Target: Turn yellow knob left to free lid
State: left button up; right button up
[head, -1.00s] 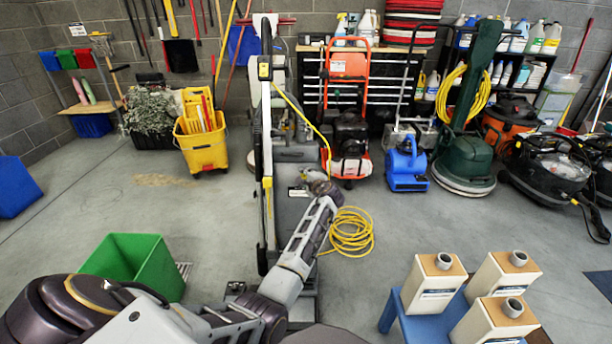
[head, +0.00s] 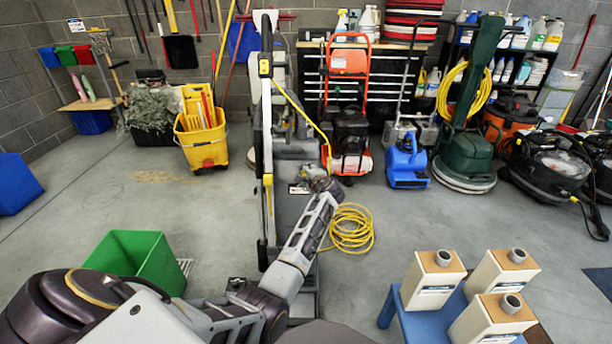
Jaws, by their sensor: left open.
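A tall grey upright floor machine (head: 267,130) stands in the middle of the head view, with yellow parts on its handle and a yellow cord. My left arm reaches up from the lower left to the machine's grey lower body. My left gripper (head: 316,176) is at the arm's far end, small and partly hidden by my wrist, close in front of the machine body. It is open; I cannot tell whether it touches anything. I cannot make out a yellow knob or a lid there. My right gripper is not in view.
A coiled yellow cord (head: 350,229) lies on the floor right of my arm. A green bin (head: 158,262) is at lower left. A blue stand (head: 417,322) with white containers is at lower right. A yellow mop bucket (head: 202,148) and other machines stand behind.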

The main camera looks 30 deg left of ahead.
pick_arm(q)
jog(key=shift+d, duration=0.1)
jog(key=v, duration=0.7)
jog(key=shift+s, duration=0.15)
dwell(0.4)
jog(key=shift+d+r, duration=0.1)
jog(key=shift+r, duration=0.05)
dwell(0.3)
